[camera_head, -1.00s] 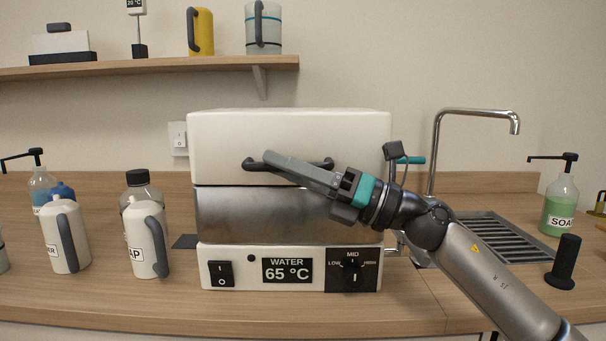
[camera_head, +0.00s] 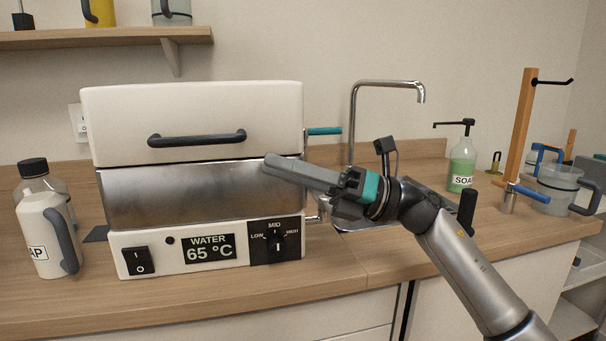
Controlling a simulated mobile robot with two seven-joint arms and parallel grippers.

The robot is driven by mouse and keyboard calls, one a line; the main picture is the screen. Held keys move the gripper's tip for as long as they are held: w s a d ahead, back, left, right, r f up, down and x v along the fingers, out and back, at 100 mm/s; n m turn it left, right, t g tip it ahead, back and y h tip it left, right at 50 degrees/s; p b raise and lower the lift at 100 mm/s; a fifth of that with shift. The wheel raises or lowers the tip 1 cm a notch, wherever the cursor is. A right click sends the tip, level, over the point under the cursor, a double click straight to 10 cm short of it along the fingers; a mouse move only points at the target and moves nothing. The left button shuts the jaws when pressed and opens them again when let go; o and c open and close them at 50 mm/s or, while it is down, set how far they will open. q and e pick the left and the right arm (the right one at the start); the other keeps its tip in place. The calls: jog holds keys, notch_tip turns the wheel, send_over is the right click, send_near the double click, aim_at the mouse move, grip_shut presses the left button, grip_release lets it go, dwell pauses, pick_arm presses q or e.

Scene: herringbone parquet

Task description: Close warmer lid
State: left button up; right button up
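The warmer (camera_head: 175,198) stands on the wooden counter, with a steel body and a front panel reading WATER 65 °C. Its white lid (camera_head: 200,105) sits down on the steel body, with the lower edge along the body's top. The dark lid handle (camera_head: 197,139) is on the lid's front, with nothing touching it. My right gripper (camera_head: 272,165) is in front of the warmer's right side, below and right of the handle. Its fingers look close together, but they are seen edge-on, so I cannot tell whether they are shut. My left gripper is not in view.
White jug (camera_head: 45,235) and a dark-capped bottle (camera_head: 33,167) stand left of the warmer. A tap (camera_head: 352,120) and soap bottle (camera_head: 462,163) are at the right, near a wooden stand (camera_head: 520,130) and clear jug (camera_head: 557,187). Counter front (camera_head: 220,295) is clear.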

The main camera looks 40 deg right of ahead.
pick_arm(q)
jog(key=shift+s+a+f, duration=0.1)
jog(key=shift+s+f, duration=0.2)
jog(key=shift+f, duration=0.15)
pick_arm(e)
jog(key=shift+v, duration=1.35)
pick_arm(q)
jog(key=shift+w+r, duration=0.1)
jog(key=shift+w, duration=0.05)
